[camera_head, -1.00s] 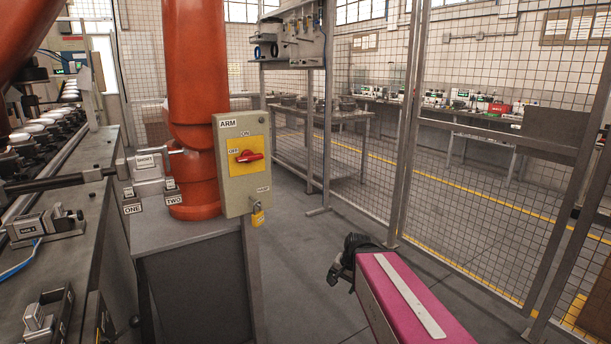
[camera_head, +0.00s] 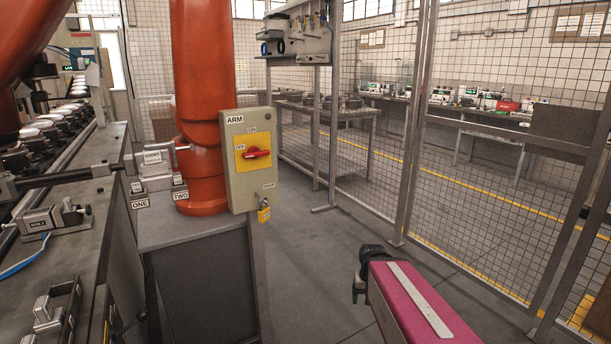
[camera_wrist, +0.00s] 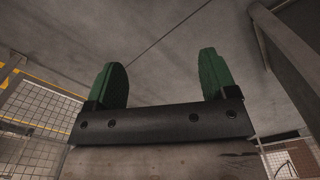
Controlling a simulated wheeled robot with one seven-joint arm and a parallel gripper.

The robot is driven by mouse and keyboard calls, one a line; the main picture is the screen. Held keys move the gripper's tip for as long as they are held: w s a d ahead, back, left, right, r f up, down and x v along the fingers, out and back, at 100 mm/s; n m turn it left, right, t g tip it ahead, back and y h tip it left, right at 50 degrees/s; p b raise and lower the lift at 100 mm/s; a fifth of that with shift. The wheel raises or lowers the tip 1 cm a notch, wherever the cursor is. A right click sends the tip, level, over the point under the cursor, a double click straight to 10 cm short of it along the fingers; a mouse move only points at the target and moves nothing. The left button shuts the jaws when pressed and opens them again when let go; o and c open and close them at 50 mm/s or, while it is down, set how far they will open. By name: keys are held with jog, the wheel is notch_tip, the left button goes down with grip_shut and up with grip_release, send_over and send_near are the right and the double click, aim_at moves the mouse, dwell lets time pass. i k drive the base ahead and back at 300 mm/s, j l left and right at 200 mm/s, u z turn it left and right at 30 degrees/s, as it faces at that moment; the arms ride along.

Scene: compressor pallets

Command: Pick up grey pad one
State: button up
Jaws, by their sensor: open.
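In the head view, a plate marked ONE (camera_head: 140,204) is at the front left corner of a grey cabinet top. A small grey piece (camera_head: 137,188) sits just above it, apparently grey pad one, too small to make out well. A plate marked TWO (camera_head: 181,195) with a similar small piece (camera_head: 178,181) is to its right, close to the orange column. My gripper (camera_head: 362,277) is low at the right, well away from the cabinet. In the wrist view, its two green fingers (camera_wrist: 164,82) stand apart with nothing between them. No pad shows there.
A bench with fixtures (camera_head: 68,205) runs along the left. Mesh fencing (camera_head: 480,190) closes the right. Open floor (camera_head: 310,265) lies between.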

aim_at(136, 183)
jog(key=u, duration=1.9)
